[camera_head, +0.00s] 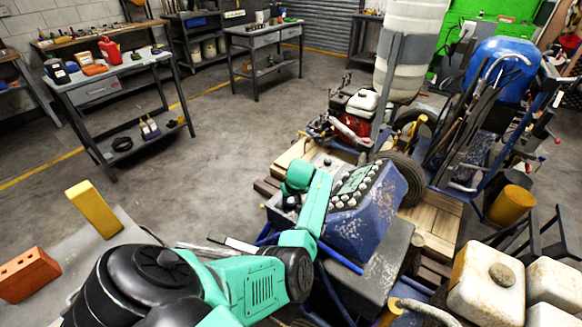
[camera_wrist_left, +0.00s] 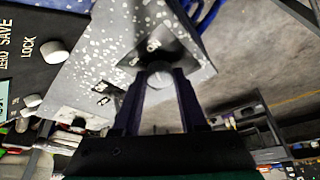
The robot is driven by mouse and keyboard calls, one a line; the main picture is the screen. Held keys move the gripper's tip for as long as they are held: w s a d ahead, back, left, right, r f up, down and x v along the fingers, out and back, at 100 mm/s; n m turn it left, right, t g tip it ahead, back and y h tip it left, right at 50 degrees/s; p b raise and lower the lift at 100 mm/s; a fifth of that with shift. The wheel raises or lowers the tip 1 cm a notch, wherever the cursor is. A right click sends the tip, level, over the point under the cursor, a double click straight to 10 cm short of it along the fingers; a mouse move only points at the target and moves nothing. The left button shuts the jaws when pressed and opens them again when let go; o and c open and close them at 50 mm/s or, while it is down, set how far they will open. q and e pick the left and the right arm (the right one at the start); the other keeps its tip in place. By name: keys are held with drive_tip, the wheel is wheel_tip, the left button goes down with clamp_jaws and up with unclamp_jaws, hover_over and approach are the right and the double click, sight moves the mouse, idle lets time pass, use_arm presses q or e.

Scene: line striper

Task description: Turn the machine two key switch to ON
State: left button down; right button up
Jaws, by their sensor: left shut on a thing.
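The blue, paint-chipped console (camera_head: 365,225) with a dark panel of pale knobs stands at the centre of the head view. My left gripper (camera_head: 290,202) is at the console's left side, with its fingertips small and mostly hidden by my arm. In the left wrist view, my left gripper (camera_wrist_left: 160,86) has its two dark fingers closed on a small round metallic piece, which looks like the key switch (camera_wrist_left: 160,78), beside the speckled console face. Whether it is at ON or OFF cannot be read. My right gripper is not in view.
A stained white tank (camera_head: 488,280) and more jugs are at the lower right. A red engine (camera_head: 360,110) and a wooden pallet (camera_head: 432,222) are behind the console. A brick (camera_head: 27,274) and a yellow block (camera_head: 94,209) lie on the left. The floor at centre-left is clear.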

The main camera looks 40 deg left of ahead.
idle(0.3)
use_arm(q)
drive_tip(key=shift+c, duration=2.2)
unclamp_jaws()
drive_tip(key=shift+r, duration=0.1)
drive_tip(key=shift+d+r, duration=0.1)
drive_tip(key=shift+r, duration=0.25)
drive_tip(key=v, duration=1.3)
drive_tip(key=shift+s+r, duration=0.25)
drive_tip(key=shift+d+f, duration=0.1)
drive_tip(key=shift+d, duration=0.15)
